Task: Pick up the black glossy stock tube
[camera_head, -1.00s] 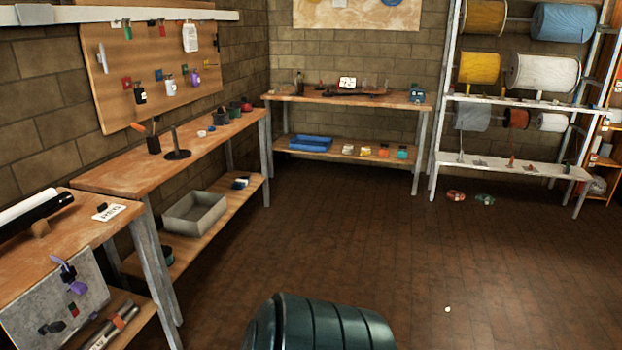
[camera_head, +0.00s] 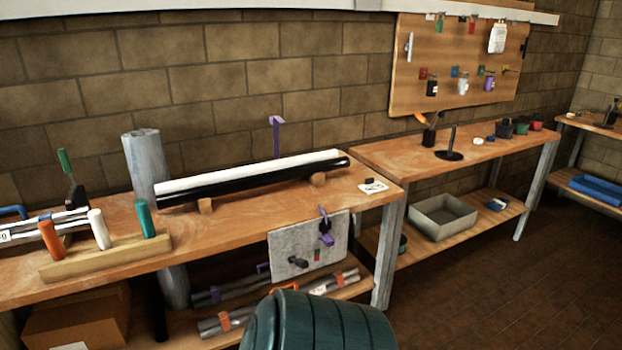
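A black glossy tube (camera_head: 258,187) lies on the near wooden workbench (camera_head: 235,232), raised on small wooden blocks. A white tube (camera_head: 250,171) lies right along its back side, and I cannot tell whether they touch. The black tube's right end shows an open dark mouth. Its left end is near a grey upright cylinder (camera_head: 146,165). Neither of my grippers is in view.
A rack with orange, white and green handles (camera_head: 146,219) stands on the bench's left part. A dark green ribbed barrel shape (camera_head: 318,322) fills the bottom middle. A second bench (camera_head: 390,157) and open brick floor (camera_head: 470,285) lie to the right.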

